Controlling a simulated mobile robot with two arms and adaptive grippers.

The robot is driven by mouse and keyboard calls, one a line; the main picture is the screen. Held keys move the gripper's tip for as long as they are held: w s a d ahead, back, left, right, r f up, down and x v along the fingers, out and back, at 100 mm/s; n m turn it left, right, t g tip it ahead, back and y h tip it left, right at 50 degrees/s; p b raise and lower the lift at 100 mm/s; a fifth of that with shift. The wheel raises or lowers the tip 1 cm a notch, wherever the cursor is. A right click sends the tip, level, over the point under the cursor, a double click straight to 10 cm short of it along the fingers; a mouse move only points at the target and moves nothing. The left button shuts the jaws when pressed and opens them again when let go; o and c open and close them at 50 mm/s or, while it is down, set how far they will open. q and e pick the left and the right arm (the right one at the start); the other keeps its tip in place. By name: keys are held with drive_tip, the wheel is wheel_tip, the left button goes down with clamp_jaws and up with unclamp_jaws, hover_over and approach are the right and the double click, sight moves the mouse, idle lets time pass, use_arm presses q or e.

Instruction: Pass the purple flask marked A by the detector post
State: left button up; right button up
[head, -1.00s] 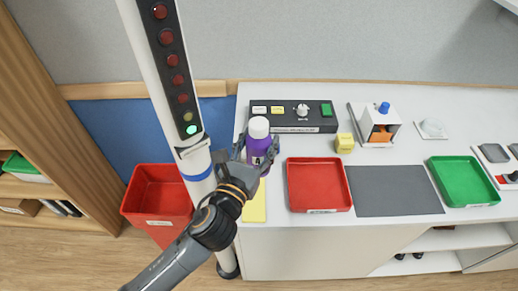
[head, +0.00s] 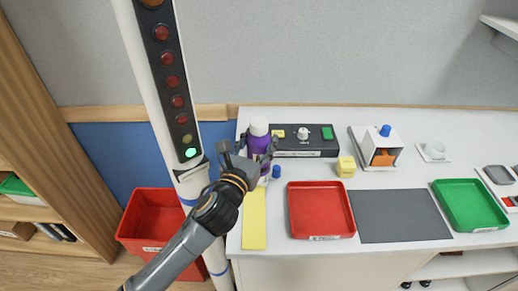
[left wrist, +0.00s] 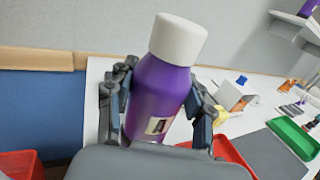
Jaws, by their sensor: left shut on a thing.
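In the left wrist view the flask (left wrist: 158,95) stands between the two fingers of the gripper (left wrist: 158,110), tilted a little in the picture. I cannot tell whether its base touches the bench. The white detector post (head: 163,100) stands just left of the flask, with several dark red lamps and a lit green lamp (head: 190,153) low on its panel. My right gripper is not in view.
A blue-topped item (head: 276,172), yellow strip (head: 254,230), red tray (head: 320,222), grey mat (head: 400,228) and green tray (head: 468,217) lie along the bench. A red bin (head: 148,205) stands on the floor at left.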

use_arm(q)
drive_tip(key=shift+w+b, duration=0.55)
drive_tip(key=shift+w, duration=1.3)
idle(0.3)
